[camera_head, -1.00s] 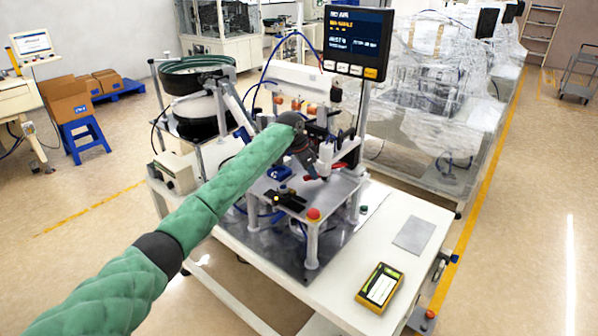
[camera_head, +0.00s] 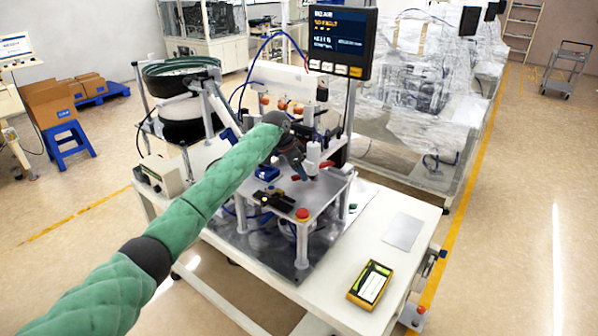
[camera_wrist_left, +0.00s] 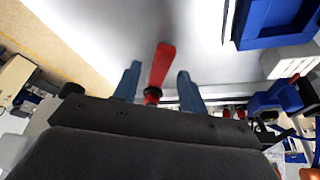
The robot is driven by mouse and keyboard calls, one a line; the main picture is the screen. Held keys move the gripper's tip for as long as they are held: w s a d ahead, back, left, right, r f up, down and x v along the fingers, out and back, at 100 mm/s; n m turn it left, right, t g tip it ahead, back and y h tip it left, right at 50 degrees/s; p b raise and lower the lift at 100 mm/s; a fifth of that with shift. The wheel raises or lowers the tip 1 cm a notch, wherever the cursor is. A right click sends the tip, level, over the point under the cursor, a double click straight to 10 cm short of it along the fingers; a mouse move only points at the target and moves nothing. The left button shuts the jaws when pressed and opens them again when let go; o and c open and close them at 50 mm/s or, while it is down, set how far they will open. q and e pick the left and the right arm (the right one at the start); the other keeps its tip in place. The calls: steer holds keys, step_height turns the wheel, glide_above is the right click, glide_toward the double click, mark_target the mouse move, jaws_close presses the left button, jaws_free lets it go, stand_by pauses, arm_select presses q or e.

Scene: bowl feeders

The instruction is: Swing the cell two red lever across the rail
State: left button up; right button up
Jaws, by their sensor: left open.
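The red lever (camera_wrist_left: 161,66) shows in the left wrist view, its tapered handle standing out over a grey plate. My left gripper (camera_wrist_left: 157,84) is open, with one blue-grey finger on each side of the lever. Gaps show between the lever and both fingers, so it is not clamped. In the head view my left gripper (camera_head: 309,176) is low over the station's grey plate, beside a white cylinder. A small red piece (camera_head: 295,178) shows just left of it; the rest of the lever is hidden or too small to make out. My right gripper is not in view.
A blue block (camera_head: 266,173) and a red button (camera_head: 302,214) are on the station plate (camera_head: 322,190). A monitor (camera_head: 341,42) stands behind, and a bowl feeder (camera_head: 182,73) to the left. A yellow-black device (camera_head: 370,284) lies on the white table's front right.

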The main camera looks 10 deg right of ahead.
arm_select(q)
steer(key=shift+a+r, duration=0.2)
steer(key=shift+r, duration=0.15)
steer(key=b+v, duration=0.2)
steer(key=v, duration=0.3)
steer(key=shift+r+b, duration=0.15)
steer(key=shift+b, duration=0.2)
steer(key=shift+s+a+r, duration=0.1)
steer(key=shift+a+r, duration=0.1)
steer(key=shift+r, duration=0.45)
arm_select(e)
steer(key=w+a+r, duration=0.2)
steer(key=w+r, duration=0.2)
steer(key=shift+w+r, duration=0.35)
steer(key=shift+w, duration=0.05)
arm_select(q)
steer(key=shift+c, duration=0.2)
